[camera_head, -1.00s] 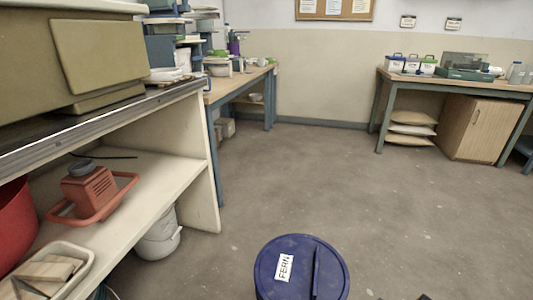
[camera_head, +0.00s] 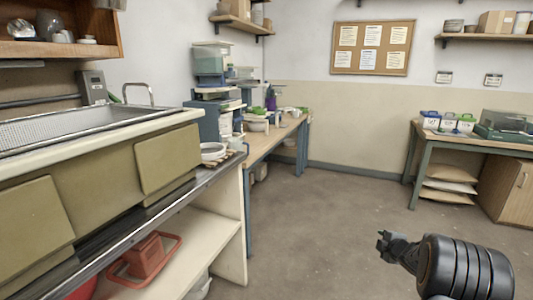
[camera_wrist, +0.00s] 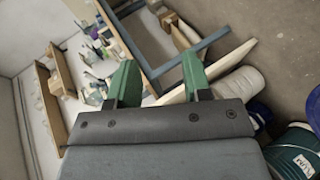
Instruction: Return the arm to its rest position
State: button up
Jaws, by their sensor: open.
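My gripper (camera_wrist: 158,72) shows in the wrist view with two green fingers spread apart. Nothing is between them, and the space in front holds only distant benches and floor. In the head view a dark, ribbed part of my arm (camera_head: 465,268) stands at the lower right over the floor. A smaller dark piece juts from its left side; I cannot tell whether the fingers show there. The arm appears clear of the furniture in the head view.
A sink counter (camera_head: 100,180) fills the left. A wooden bench (camera_head: 270,142) stands behind it, another bench (camera_head: 480,143) at right. The middle floor (camera_head: 320,220) is clear.

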jog(key=s+a+r+m+g+h+p, duration=0.15)
jog(key=s+a+r+m+p, duration=0.3)
jog(key=r, duration=0.55)
jog(key=s+a+r+m+g+h+p, duration=0.15)
jog(key=s+a+r+m+p, duration=0.3)
jog(key=r, duration=0.65)
jog(key=s+a+r+m+g+y+p, duration=0.1)
jog(key=s+a+r+m+g+p, duration=0.2)
jog(key=s+a, duration=0.5)
jog(key=s+a+r+m+g+y+p, duration=0.2)
jog(key=s+a+p, duration=0.5)
jog(key=s, duration=0.7)
notch_tip(320, 180, up, 4)
jog(key=shift+s+a+f+m+g, duration=0.2)
jog(key=shift+a+m+g, duration=0.3)
jog(key=shift+m, duration=0.5)
jog(key=shift+s, duration=0.1)
